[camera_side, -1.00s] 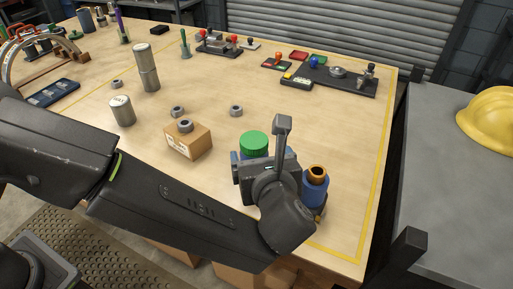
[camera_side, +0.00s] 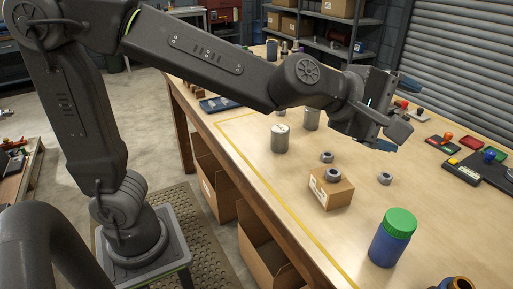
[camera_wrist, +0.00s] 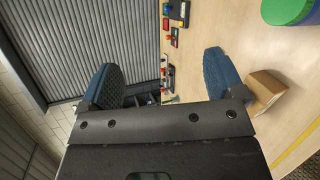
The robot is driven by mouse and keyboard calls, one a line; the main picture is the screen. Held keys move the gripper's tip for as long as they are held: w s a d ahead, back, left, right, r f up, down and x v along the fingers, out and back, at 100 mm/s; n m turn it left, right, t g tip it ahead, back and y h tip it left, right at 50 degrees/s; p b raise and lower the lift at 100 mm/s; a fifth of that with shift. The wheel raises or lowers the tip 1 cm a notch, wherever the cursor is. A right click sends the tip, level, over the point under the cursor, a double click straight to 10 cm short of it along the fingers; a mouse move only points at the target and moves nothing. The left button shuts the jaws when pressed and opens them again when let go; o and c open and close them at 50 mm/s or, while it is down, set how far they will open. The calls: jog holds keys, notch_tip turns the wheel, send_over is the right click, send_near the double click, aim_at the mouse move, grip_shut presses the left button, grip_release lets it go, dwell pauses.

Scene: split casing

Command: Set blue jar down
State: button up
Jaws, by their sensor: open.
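The blue jar (camera_side: 388,248) with its green lid stands upright on the wooden table, at the lower right of the side view. Its green lid (camera_wrist: 287,10) also shows at the top right corner of the wrist view, cut off by the frame edge. My gripper (camera_side: 397,115) is raised above the table, apart from the jar and up behind it in the side view. Its two blue fingers are spread with nothing between them; the gripper also shows so in the wrist view (camera_wrist: 163,78).
A cardboard box (camera_side: 331,190) with a nut on top stands left of the jar. More nuts (camera_side: 385,178) and grey cylinders (camera_side: 280,138) stand farther back. A copper-topped part (camera_side: 458,284) is cut off at the bottom right. Bare table surrounds the jar.

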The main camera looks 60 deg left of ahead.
jog(key=s+a+f+m+g+y, duration=0.2)
jog(key=s+a+f+m, duration=0.3)
jog(key=s+a+m, duration=0.3)
jog(key=s+a+f+m+g+y, duration=0.2)
jog(key=s+a+f+m+g, duration=0.3)
jog(key=s+a+m, duration=0.4)
jog(key=s, duration=0.4)
jog(key=shift+a+f+y, duration=0.15)
jog(key=shift+a+y, duration=0.15)
jog(key=shift+y, duration=0.1)
